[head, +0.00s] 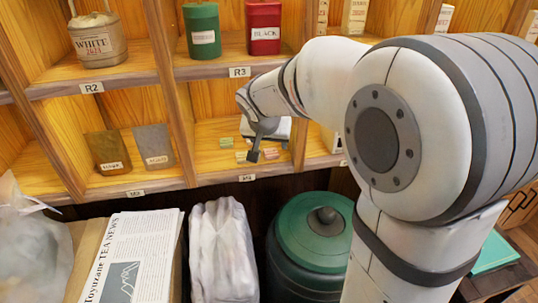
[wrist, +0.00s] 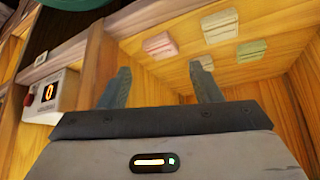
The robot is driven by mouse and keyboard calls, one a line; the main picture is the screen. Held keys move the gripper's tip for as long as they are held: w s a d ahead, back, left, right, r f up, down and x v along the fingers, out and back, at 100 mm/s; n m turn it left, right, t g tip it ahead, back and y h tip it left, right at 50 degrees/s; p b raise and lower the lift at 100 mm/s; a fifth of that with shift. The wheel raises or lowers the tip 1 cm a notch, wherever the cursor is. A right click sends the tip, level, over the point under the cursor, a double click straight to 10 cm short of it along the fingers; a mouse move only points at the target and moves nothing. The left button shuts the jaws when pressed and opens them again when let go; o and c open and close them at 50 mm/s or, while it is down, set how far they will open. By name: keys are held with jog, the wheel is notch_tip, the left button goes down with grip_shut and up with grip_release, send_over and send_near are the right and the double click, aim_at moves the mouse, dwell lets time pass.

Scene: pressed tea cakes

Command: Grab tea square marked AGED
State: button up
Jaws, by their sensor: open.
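Small wrapped tea squares lie on the middle shelf compartment. In the wrist view I see a pink square (wrist: 160,45), a cream square (wrist: 221,25) and a green square (wrist: 251,51). A further pale square (wrist: 206,62) is partly hidden behind one finger. Their markings are too small to read, so I cannot tell which is AGED. In the head view, a green square (head: 226,142) and a pinkish square (head: 271,153) show beside my gripper (head: 254,155). My gripper (wrist: 162,76) is open and empty, its fingers pointing into the compartment.
A white device with a lit display (wrist: 49,95) stands left in the wrist view. Wooden dividers (wrist: 95,60) bound the compartment. A green lidded bin (head: 310,240) stands below the shelf.

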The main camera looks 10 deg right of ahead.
aim_at(271, 151)
jog(key=b+x, duration=0.1)
jog(key=x, duration=0.4)
jog(key=shift+w+a+f, duration=0.1)
jog(key=shift+f, duration=0.2)
jog(key=c, duration=0.7)
jog(key=shift+r, duration=0.1)
jog(key=shift+c, duration=0.3)
